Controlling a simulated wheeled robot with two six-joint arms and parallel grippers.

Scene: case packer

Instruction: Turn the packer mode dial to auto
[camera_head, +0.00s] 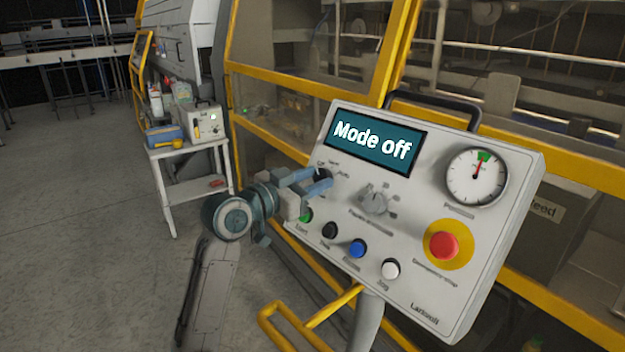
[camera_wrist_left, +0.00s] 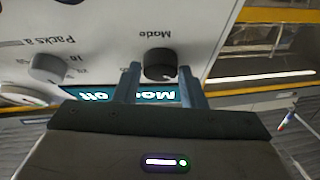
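The control panel (camera_head: 440,190) is tilted and light grey; its screen (camera_head: 373,145) reads "Mode off". The mode dial (camera_wrist_left: 160,64) is a dark round knob under the label "Mode", which appears upside down in the left wrist view. My left gripper (camera_head: 319,181) is at the panel's left side, by the mode dial. In the left wrist view its two fingers (camera_wrist_left: 160,78) stand on either side of the dial, with a small gap showing at each side. The fingers partly hide the dial in the head view. My right gripper is not in view.
A grey packs dial (camera_head: 375,202) sits right of the mode dial. Start, black, blue and white buttons (camera_head: 390,268) run below. A red emergency stop (camera_head: 443,246) and a gauge (camera_head: 477,176) are at the right. A yellow rail (camera_head: 310,320) stands in front.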

